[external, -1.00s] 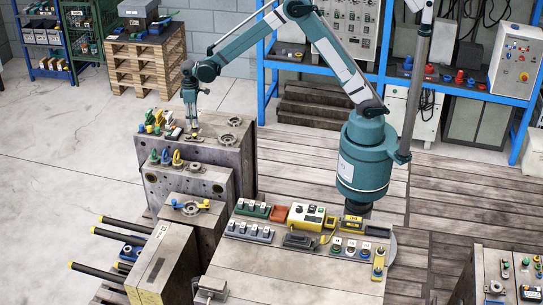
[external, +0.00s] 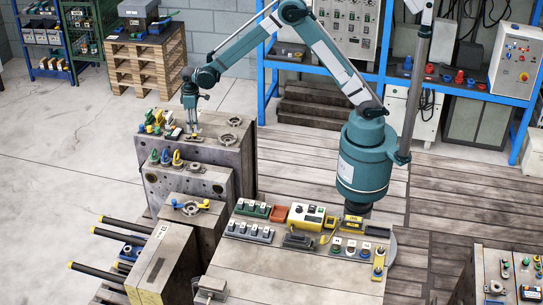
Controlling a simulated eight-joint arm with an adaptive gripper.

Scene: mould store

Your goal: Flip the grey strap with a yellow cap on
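My gripper (external: 193,132) points down at the top of the tall grey mould block (external: 205,150), close above or at its surface. Its fingers are too small to tell whether they are open or shut, or whether they touch anything. A small grey piece with a yellowish part (external: 173,133) lies on the block just left of the gripper. It may be the grey strap with the yellow cap, but it is too small to be sure. The gripper partly hides the surface beneath it.
Green, yellow and blue fittings (external: 155,122) crowd the block's top to the left of my gripper. Round metal rings (external: 233,122) lie to the right. Lower mould steps carry eyebolts (external: 177,158). A bench (external: 290,275) with switch boxes stands in front.

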